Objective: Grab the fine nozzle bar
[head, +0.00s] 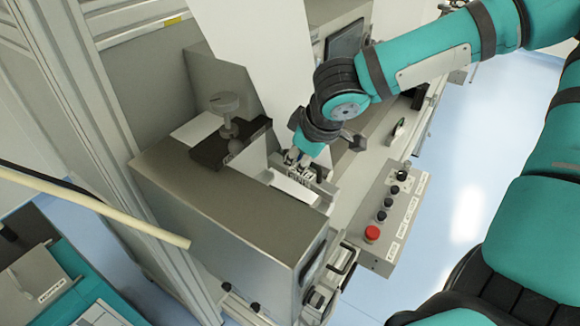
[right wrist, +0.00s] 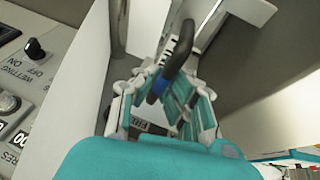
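My right gripper (head: 300,160) points down into the narrow bay beside the grey machine housing in the head view. A pale block or bar (head: 294,188) shows just below its fingers. In the right wrist view, a dark curved handle (right wrist: 182,45) with a blue band rises between the fingers of my right gripper (right wrist: 168,88). A partly covered label beginning with "FI" (right wrist: 145,124) shows beneath, which may mark the fine nozzle bar. The fingers flank the handle closely, but contact is unclear. Most of the bar is hidden. My left gripper is not in view.
A control box (head: 385,220) with a red button stands right of the bay. The grey housing (head: 235,215) stands left, with a knobbed clamp (head: 228,130) above it. A cream rod (head: 120,215) crosses the lower left. Blue floor (head: 480,150) is clear at right.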

